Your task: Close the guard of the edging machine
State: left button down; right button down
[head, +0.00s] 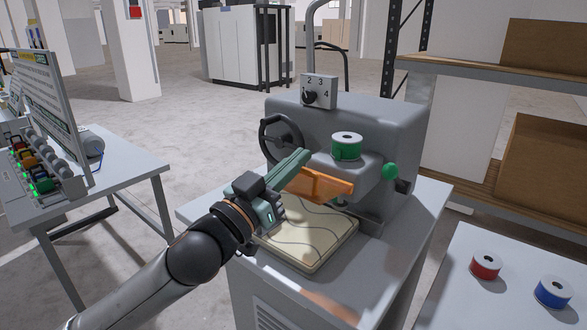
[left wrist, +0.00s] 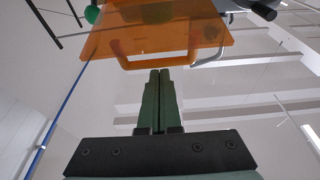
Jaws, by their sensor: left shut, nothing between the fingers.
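The edging machine (head: 360,125) is a grey unit on a grey cabinet, with a handwheel on its left side. Its guard (head: 325,188) is a see-through orange panel sticking out from the front of the machine head, above a pale quilted pad (head: 312,242). My right gripper is not in view.
A green-banded spool (head: 346,146) and a green knob (head: 390,171) are on the machine. A dial box (head: 319,91) stands on top. A table at right holds red (head: 485,265) and blue (head: 553,291) spools. A panel table (head: 120,160) stands left; open floor lies between.

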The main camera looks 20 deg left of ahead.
pick_arm(q)
jog(key=shift+s+f, duration=0.2)
jog(key=shift+f, duration=0.35)
